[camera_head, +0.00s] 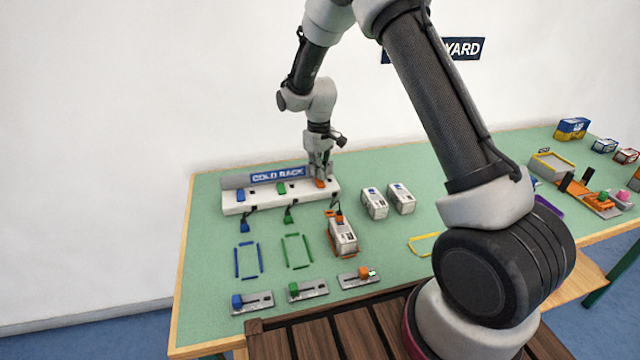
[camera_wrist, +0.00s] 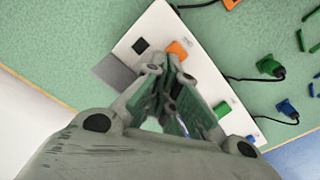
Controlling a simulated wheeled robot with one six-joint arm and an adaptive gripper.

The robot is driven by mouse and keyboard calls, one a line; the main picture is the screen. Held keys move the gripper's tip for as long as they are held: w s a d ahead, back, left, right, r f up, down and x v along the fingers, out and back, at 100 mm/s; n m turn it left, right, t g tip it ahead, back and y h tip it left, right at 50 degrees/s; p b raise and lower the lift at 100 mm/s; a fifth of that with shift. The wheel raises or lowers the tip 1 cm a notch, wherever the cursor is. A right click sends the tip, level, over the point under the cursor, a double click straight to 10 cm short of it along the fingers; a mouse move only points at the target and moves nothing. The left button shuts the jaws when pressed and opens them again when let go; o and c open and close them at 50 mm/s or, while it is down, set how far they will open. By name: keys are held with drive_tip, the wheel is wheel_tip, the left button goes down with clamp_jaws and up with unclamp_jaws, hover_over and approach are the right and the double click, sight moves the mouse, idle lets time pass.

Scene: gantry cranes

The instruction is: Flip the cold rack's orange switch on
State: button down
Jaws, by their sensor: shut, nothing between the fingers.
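The cold rack (camera_head: 233,208) is a white strip with a blue "COLD RACK" sign on the far left of the green table. Its orange switch (camera_head: 320,183) is at the right end, with a green switch (camera_head: 281,188) and a blue switch (camera_head: 241,195) to its left. My gripper (camera_head: 321,174) is shut and empty, pointing down just above the orange switch. In the wrist view the orange switch (camera_wrist: 177,50) shows right by the fingertips (camera_wrist: 172,62); I cannot tell whether they touch it.
A white reefer container (camera_head: 343,237) stands in the orange outline in front of the rack. Two more white containers (camera_head: 374,203) (camera_head: 401,198) stand to its right. Blue (camera_head: 248,261) and green (camera_head: 297,250) outlines are empty. Slider plates (camera_head: 307,291) lie along the front.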

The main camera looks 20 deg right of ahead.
drive_tip(key=shift+f, duration=0.55)
drive_tip(key=shift+r, duration=3.55)
